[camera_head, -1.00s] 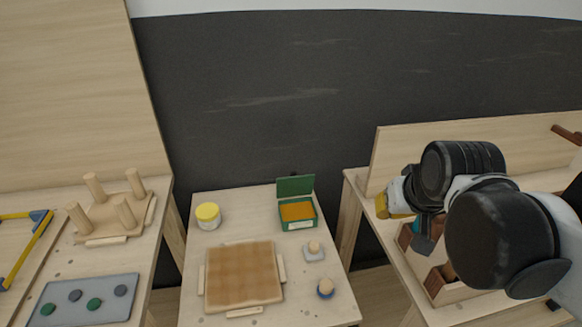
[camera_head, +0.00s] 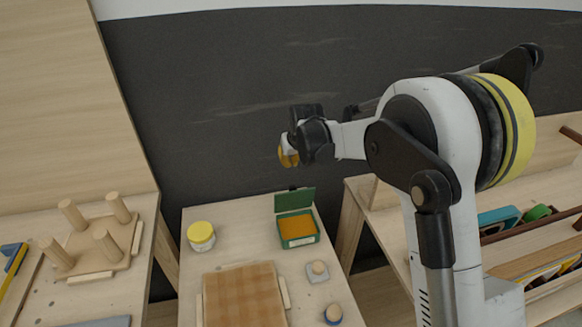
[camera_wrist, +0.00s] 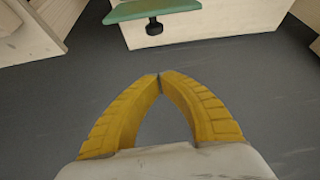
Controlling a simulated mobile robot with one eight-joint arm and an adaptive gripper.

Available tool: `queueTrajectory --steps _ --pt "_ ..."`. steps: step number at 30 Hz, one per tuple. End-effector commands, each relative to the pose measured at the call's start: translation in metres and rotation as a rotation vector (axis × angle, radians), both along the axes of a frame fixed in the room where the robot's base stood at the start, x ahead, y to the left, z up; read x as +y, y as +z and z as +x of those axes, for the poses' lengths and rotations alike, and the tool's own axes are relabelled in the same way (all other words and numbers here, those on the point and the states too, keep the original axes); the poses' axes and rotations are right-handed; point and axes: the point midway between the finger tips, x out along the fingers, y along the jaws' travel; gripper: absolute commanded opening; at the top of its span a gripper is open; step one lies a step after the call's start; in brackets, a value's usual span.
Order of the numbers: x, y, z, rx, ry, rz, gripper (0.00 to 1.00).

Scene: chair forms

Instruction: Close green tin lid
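The green tin (camera_head: 299,242) stands on the middle table in the head view, with orange contents showing. Its green lid (camera_head: 295,201) stands raised at the tin's back edge. In the wrist view the lid (camera_wrist: 155,9) shows at the top, with a dark knob (camera_wrist: 154,27) on it. My gripper (camera_head: 287,158) is in the air behind and above the tin, not touching it. In the wrist view its yellow fingers (camera_wrist: 159,78) meet at the tips, with nothing between them.
A yellow-lidded jar (camera_head: 201,236) stands left of the tin. A woven board (camera_head: 243,295) lies in front, beside small wooden-knobbed pieces (camera_head: 318,271). A pegged wooden stand (camera_head: 95,240) is on the left table. Open floor (camera_wrist: 50,110) lies below my gripper.

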Motion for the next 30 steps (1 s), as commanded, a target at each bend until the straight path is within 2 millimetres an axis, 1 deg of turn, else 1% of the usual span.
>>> queueTrajectory --steps 1,9,13,16,21,25,30 --pt "0.001 -0.009 0.003 0.000 0.000 0.000 0.00" --pt "0.009 -0.060 0.030 0.000 0.000 0.000 0.00" --pt "0.013 -0.082 0.042 0.000 0.000 0.000 0.00" --pt "0.007 -0.083 0.024 0.000 -0.001 0.000 0.00" --pt "0.001 -0.084 0.008 0.000 -0.001 0.000 0.00" --pt "0.000 -0.084 0.004 0.000 -0.001 0.000 0.00" --pt "0.000 -0.084 0.003 0.000 -0.001 0.000 0.00"
